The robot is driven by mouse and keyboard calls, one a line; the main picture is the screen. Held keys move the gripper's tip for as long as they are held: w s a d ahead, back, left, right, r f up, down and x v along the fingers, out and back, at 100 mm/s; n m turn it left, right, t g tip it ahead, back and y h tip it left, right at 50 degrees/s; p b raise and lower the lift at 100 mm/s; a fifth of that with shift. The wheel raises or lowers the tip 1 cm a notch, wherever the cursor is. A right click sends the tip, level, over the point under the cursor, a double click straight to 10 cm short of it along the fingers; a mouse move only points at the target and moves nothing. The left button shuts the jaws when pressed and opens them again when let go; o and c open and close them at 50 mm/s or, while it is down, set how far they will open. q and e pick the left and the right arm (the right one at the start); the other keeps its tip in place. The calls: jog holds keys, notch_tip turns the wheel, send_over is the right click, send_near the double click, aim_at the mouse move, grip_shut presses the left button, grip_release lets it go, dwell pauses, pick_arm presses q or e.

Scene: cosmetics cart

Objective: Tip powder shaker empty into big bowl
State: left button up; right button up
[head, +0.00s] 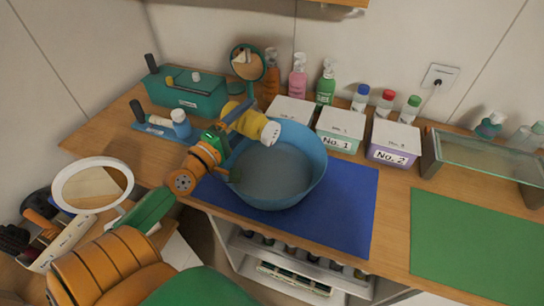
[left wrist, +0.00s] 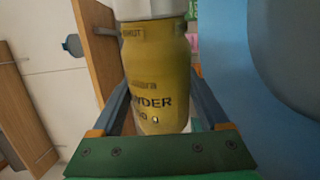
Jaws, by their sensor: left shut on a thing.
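The yellow powder shaker (head: 256,125) is held above the back-left part of the big blue bowl (head: 316,176). It lies tilted in the head view, its white cap end to the right and slightly lower, over the bowl. My left gripper (head: 238,117) is shut on the shaker's body. In the left wrist view the shaker (left wrist: 155,75) sits between the two fingers, with a "POWDER" label and the word "SHUT" near its white cap. The blue bowl (left wrist: 295,50) fills the right side there. The bowl's inside looks empty, and no falling powder shows. My right gripper is out of view.
The bowl stands on a blue mat (head: 350,205). Behind it are white boxes labelled No. 1 (head: 341,124) and No. 2 (head: 395,142) and several bottles. A round mirror (head: 247,62) stands at the back left. A green mat (head: 470,245) lies clear at right.

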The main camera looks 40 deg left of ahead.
aim_at(231, 109)
pick_arm(q)
jog(key=r+n, duration=0.1)
jog(key=n+p, duration=0.1)
jog(key=n, duration=0.1)
jog(key=shift+a+r, duration=0.3)
jog(key=shift+r, duration=0.05)
jog(key=shift+a+f+n+y+b, duration=0.3)
jog(key=shift+a+n+b, duration=0.45)
jog(key=shift+b, duration=0.1)
jog(key=n+p, duration=0.1)
jog(key=n, duration=0.1)
jog(key=f+n+p, duration=0.1)
jog(key=n, duration=0.2)
jog(key=shift+d, duration=0.15)
jog(key=shift+r+n+y+p, duration=0.3)
jog(key=shift+r+n+p, duration=0.35)
jog(key=shift+n+p, duration=0.5)
jog(key=n, duration=0.1)
jog(key=a+n+p, duration=0.1)
jog(key=n, duration=0.1)
jog(key=a+n+p, duration=0.1)
jog(key=n, duration=0.1)
jog(key=shift+g, duration=0.3)
jog(key=shift+a+f+n+p, duration=0.2)
jog(key=shift+n+p, duration=0.15)
jog(key=shift+n, duration=0.25)
jog(key=shift+a+f+n, duration=0.2)
jog(key=shift+f+n, duration=0.15)
jog(key=shift+n, duration=0.25)
